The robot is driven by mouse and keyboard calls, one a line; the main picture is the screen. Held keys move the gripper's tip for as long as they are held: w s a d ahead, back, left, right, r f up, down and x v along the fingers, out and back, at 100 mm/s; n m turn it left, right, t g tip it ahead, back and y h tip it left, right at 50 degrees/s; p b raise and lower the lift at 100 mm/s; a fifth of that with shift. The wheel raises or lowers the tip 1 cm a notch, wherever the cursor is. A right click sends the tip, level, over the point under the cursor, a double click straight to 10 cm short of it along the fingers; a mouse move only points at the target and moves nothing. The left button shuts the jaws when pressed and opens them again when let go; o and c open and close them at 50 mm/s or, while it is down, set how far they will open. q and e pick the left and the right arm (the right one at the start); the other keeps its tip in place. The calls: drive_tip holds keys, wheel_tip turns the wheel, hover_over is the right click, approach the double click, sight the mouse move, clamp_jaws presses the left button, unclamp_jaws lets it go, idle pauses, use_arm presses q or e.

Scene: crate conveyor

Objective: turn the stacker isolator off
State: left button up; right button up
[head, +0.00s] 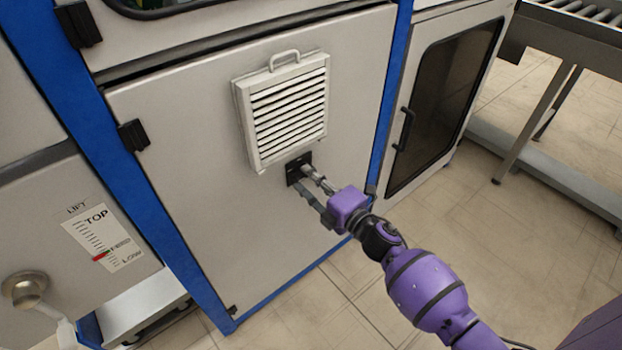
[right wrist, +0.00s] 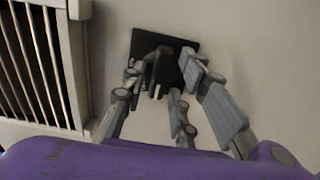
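The isolator is a black square plate (head: 293,167) with a black handle, on the pale cabinet door just below the louvred vent. In the right wrist view the plate (right wrist: 186,47) is at top centre, and the dark handle (right wrist: 158,72) stands out from it. My right gripper (head: 309,180) reaches the plate from the lower right. In the right wrist view its fingers (right wrist: 162,78) are spread, one on each side of the handle. I cannot tell whether they touch it. Which way the handle is set is unclear, with fingers partly covering it. My left gripper is not in view.
The louvred vent (head: 288,110) with its top handle juts out just above the isolator. A dark-windowed door (head: 440,105) is at right. A lift scale (head: 108,232) and a metal knob (head: 24,288) are at lower left.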

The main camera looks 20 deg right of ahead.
drive_tip(key=shift+s, duration=0.1)
drive_tip(key=v, duration=1.1)
drive_tip(key=shift+s+d, duration=0.15)
drive_tip(key=shift+s, duration=0.25)
idle(0.3)
